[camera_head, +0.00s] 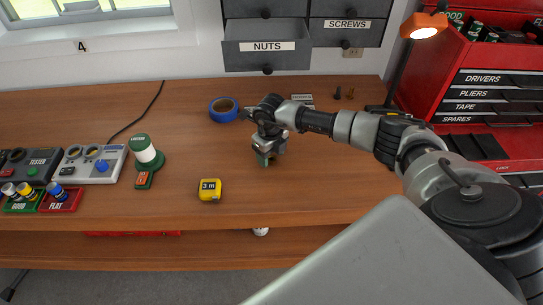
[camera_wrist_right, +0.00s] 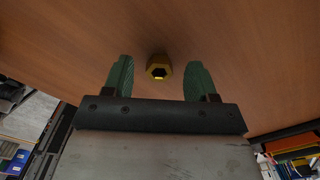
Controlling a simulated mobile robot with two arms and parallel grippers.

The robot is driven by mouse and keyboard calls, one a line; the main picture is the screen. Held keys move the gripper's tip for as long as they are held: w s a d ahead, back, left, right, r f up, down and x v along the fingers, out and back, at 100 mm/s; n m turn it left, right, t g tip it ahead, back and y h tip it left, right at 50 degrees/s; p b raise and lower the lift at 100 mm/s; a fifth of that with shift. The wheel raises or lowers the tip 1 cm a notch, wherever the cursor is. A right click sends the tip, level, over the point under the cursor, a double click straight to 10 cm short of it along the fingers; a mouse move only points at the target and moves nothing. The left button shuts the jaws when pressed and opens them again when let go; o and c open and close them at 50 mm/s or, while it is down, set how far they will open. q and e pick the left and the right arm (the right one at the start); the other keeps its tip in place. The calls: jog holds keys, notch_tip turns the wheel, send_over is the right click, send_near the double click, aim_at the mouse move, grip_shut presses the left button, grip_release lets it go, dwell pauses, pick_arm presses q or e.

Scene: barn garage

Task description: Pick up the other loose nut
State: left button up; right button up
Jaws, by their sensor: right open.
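A brass-coloured hex nut (camera_wrist_right: 158,67) shows in the right wrist view on the wooden table. It lies between and slightly beyond the two green fingertips of my right gripper (camera_wrist_right: 160,78), which is open with nothing between its pads. In the head view my right gripper (camera_head: 266,158) points down at the middle of the table, and the nut cannot be made out there. My left gripper is not in view.
The wooden table (camera_head: 110,205) holds a yellow tape measure (camera_head: 210,189), a blue tape roll (camera_head: 223,109), a green-and-white beacon (camera_head: 146,153) and a tester. Two small screws (camera_head: 344,93) stand at the back. An open drawer labelled NUTS (camera_head: 267,57) hangs above the back edge.

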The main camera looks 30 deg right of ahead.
jog(key=shift+f, duration=0.45)
jog(key=shift+c, duration=0.3)
jog(key=c, duration=0.9)
jog(key=shift+c, duration=0.2)
jog(key=shift+r, duration=0.1)
